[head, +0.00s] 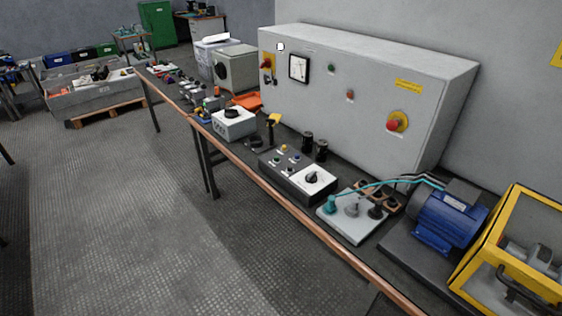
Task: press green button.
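A small green button (276,160) sits on the dark control box (270,168) in the middle of the bench. A yellow button (284,147) and a blue button (295,157) are close to it. A second small green round element (331,67) is on the front of the grey cabinet (375,95), right of the dial meter; I cannot tell if it is a button or a lamp. My gripper is not in view.
The bench (262,187) runs diagonally, with open floor (110,210) on its left. A white panel with a black rotary knob (312,178) adjoins the buttons. Nearby stand black cylinders (314,146), a plate with plugs (350,228), and a blue motor (445,218).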

